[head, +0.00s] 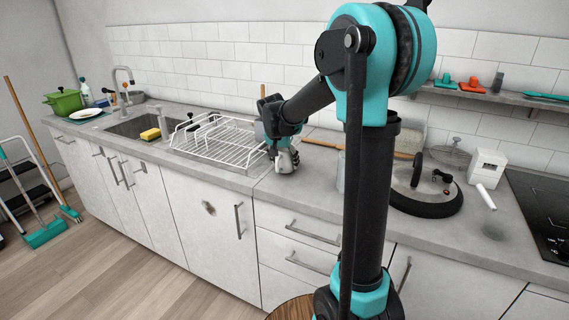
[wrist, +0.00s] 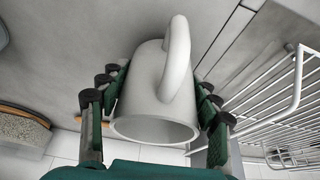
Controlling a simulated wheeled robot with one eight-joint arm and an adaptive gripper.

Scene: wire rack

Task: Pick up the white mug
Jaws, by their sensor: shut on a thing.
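The white mug (wrist: 150,105) fills the middle of the wrist view, its rim toward the camera and its handle (wrist: 177,55) at the top. My gripper (wrist: 158,95) is shut on the mug, with teal finger pads on both sides of its body. In the head view my gripper (head: 284,158) is at the counter, just right of the wire rack. The mug is small and mostly hidden by the gripper there, so I cannot tell whether it touches the counter.
The white wire rack (head: 222,140) stands close to the gripper's left. A sink (head: 147,122) with a yellow sponge (head: 150,134) lies farther left. A round dark-rimmed lid (head: 425,192) and a white box (head: 487,166) are on the right counter (head: 475,225). A wooden-handled item (wrist: 22,127) lies behind the gripper.

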